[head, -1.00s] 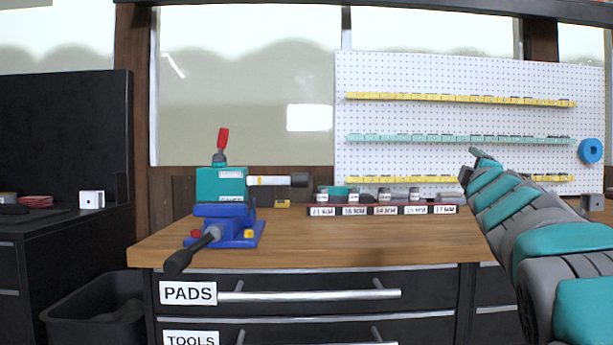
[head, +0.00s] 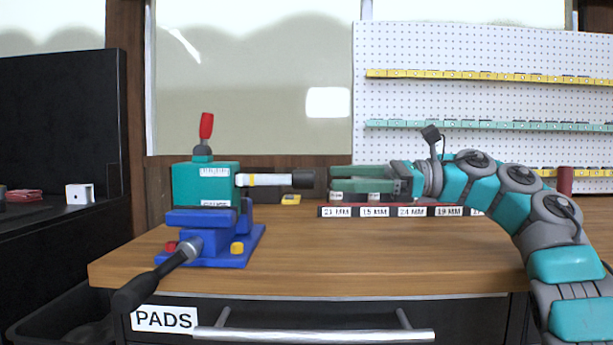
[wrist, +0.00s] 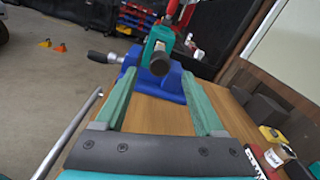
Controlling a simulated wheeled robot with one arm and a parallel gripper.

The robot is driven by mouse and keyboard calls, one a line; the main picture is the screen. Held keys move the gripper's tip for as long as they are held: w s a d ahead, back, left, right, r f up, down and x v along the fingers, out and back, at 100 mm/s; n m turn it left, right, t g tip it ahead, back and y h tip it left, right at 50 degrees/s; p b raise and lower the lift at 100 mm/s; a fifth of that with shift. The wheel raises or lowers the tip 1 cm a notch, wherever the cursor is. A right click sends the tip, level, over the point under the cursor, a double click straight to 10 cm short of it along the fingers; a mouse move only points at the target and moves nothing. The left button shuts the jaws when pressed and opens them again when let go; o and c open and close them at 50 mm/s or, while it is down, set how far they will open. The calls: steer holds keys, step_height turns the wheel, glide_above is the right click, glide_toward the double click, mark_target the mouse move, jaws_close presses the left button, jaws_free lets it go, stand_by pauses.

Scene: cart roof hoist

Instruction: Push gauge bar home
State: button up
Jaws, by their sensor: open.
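The gauge bar (head: 276,180) is a white bar with a yellow band and a black end knob. It sticks out to the right from a teal block (head: 205,184) with a red lever on top. The block is held in a blue vise (head: 212,236) on the bench. My gripper (head: 335,181) is just right of the bar's black end, apart from it, with its fingers pointing left at it. In the wrist view my gripper (wrist: 160,90) is open and empty. The bar's dark round end (wrist: 159,64) shows centred beyond and between the fingertips.
A rack with size labels (head: 375,211) stands at the back of the wooden bench (head: 370,260), behind my gripper. A small yellow item (head: 291,199) lies behind the bar. The vise handle (head: 150,284) reaches over the front edge. The bench front is clear.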

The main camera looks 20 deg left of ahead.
mark_target(303, 178)
steer(key=x, duration=0.7)
steer(key=shift+s+a, duration=0.1)
steer(key=shift+a, duration=0.25)
jaws_close()
stand_by(0.3)
stand_by(0.8)
